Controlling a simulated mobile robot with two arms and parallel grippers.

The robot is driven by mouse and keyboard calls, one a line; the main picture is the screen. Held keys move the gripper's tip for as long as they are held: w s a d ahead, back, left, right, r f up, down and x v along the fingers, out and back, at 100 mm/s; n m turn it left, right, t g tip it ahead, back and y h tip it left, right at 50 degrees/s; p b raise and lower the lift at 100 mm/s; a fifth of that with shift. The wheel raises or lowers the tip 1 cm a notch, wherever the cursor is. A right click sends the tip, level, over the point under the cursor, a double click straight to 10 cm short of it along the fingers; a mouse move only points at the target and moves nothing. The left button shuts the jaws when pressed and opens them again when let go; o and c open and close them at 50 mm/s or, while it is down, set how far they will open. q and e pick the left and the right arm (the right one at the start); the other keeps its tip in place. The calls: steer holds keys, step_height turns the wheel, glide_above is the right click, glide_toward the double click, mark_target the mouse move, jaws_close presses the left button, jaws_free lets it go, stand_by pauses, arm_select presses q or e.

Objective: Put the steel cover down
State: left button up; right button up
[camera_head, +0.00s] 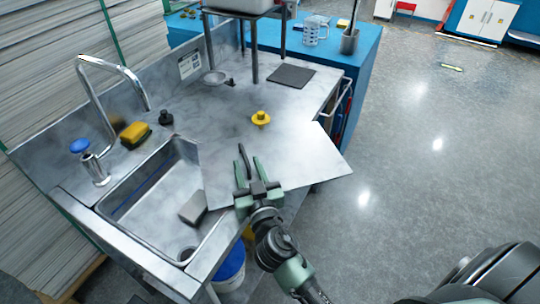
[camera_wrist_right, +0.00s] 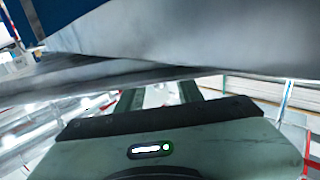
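The steel cover (camera_head: 300,160) is a flat grey plate over the right front of the steel counter. One corner overlaps the sink and another sticks out past the counter's right edge. My right gripper (camera_head: 250,168) reaches over its near edge, with two green fingers around a dark bar that looks like its handle. In the right wrist view the plate (camera_wrist_right: 190,45) fills the upper part and hides the fingertips, so the grip itself is hidden. I cannot tell whether the plate touches the counter. My left gripper is not in view.
The sink (camera_head: 150,205) with a tall tap (camera_head: 100,95) is at left. A yellow knob (camera_head: 261,118) stands by the cover's far edge. A dark square mat (camera_head: 291,76) lies farther back. A raised shelf stands behind. Open floor lies to the right.

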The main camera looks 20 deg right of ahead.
steer(key=shift+w+d, duration=0.15)
steer(key=shift+w, duration=0.65)
steer(key=shift+w+d, duration=0.1)
steer(key=shift+w, duration=0.65)
jaws_close()
steer(key=shift+r, duration=0.1)
